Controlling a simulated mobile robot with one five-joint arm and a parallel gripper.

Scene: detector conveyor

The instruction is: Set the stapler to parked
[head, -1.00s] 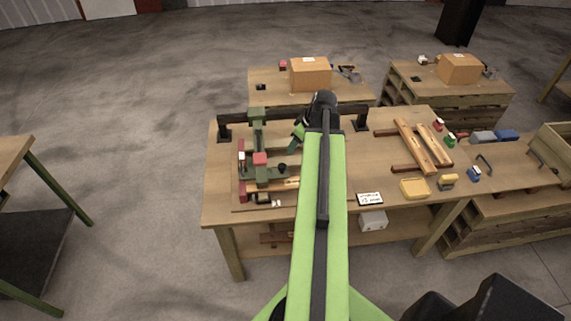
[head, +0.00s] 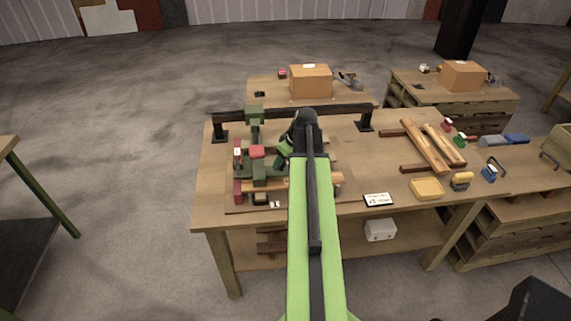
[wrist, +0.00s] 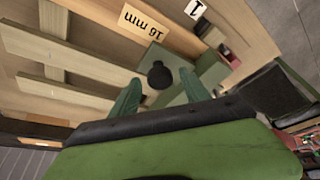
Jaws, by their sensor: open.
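A green machine with red parts (head: 257,152), which I take to be the stapler, sits at the left of the wooden table under a dark beam. In the wrist view a green block (wrist: 178,72) carries a round black knob (wrist: 158,75). My gripper (head: 284,154) is open, beside the machine's right side in the head view. In the wrist view the two green fingers of my gripper (wrist: 160,93) are spread, with the knob showing between them; I cannot tell whether they touch it. The knob is hidden in the head view. No parked marking is readable.
The dark beam (head: 345,110) spans the table's back on black feet. A "16 mm" label (wrist: 143,22) lies past the knob. Table (head: 355,165) is clear right of my arm.

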